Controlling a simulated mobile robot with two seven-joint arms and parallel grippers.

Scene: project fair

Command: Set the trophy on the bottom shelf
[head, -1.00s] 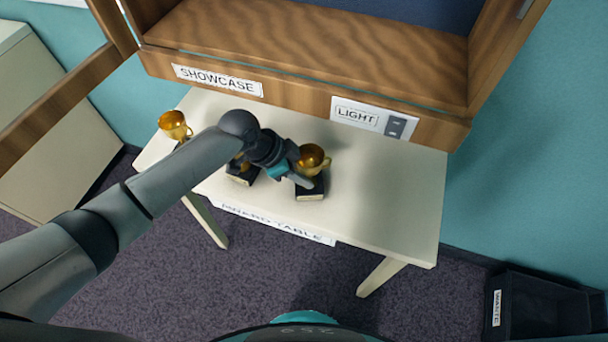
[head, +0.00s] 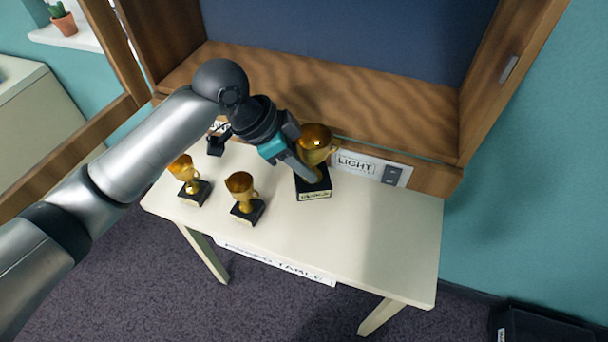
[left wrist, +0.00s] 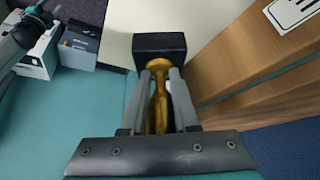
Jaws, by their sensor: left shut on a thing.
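My left gripper (head: 308,172) is shut on a gold trophy cup with a black base (head: 313,188). The held trophy is upright above the award table, in front of the showcase's lower front board. In the left wrist view the trophy's gold stem (left wrist: 158,105) is between the two fingers (left wrist: 160,90), and its black base (left wrist: 158,47) points away from the camera. The showcase's bottom shelf (head: 330,98) shows behind and above the trophy, with its visible part bare. My right gripper is not in view.
Two more gold trophies, one at the left (head: 188,180) and one nearer the middle (head: 244,196), stand on the award table (head: 370,235). A light switch panel (head: 375,168) is on the showcase front. A side frame (head: 505,80) bounds the shelf at right.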

